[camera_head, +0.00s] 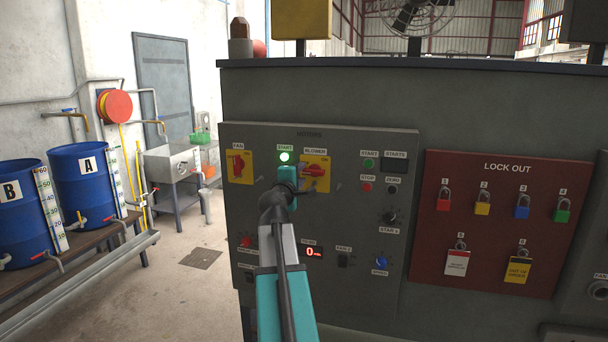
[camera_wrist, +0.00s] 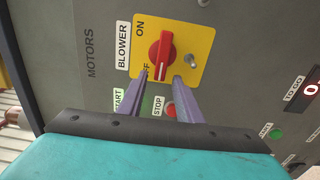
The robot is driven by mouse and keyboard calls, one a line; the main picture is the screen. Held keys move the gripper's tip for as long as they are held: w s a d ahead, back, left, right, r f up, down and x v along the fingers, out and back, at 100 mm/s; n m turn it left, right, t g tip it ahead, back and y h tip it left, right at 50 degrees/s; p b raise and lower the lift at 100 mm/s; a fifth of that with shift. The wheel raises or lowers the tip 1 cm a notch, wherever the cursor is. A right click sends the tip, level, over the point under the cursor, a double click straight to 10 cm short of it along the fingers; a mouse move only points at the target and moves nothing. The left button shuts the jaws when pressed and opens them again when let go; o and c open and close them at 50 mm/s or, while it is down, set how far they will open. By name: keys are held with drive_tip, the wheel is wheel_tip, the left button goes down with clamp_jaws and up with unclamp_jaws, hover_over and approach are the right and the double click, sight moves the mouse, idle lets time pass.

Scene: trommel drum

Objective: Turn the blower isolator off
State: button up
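The blower isolator is a red rotary handle (camera_wrist: 162,55) on a yellow plate (camera_wrist: 196,43), under the BLOWER label. A finger partly covers the lettering at the lower left. In the head view the red handle (camera_head: 315,170) lies roughly level. My gripper (camera_wrist: 162,77) is open and empty, its two purple fingers either side of the handle's near end; I cannot tell whether they touch it. In the head view my gripper (camera_head: 289,178) hides the plate's left part.
The FAN isolator (camera_head: 238,166) sits left on the same panel, its handle upright. A lit green START lamp (camera_head: 284,157) is close above my gripper. A STOP button (camera_wrist: 170,110) shows between my fingers. The red lock-out board (camera_head: 490,220) with padlocks stands right.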

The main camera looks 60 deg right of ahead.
drive_tip(key=shift+s+d, duration=0.2)
drive_tip(key=shift+a, duration=0.1)
drive_tip(key=shift+s, duration=0.1)
drive_tip(key=shift+s+a, duration=0.3)
drive_tip(key=shift+a, duration=0.2)
drive_tip(key=b+v, duration=0.5)
drive_tip(key=v, duration=0.7)
drive_tip(key=shift+a, duration=0.3)
drive_tip(key=shift+w+r, duration=0.1)
drive_tip(key=shift+w, duration=0.05)
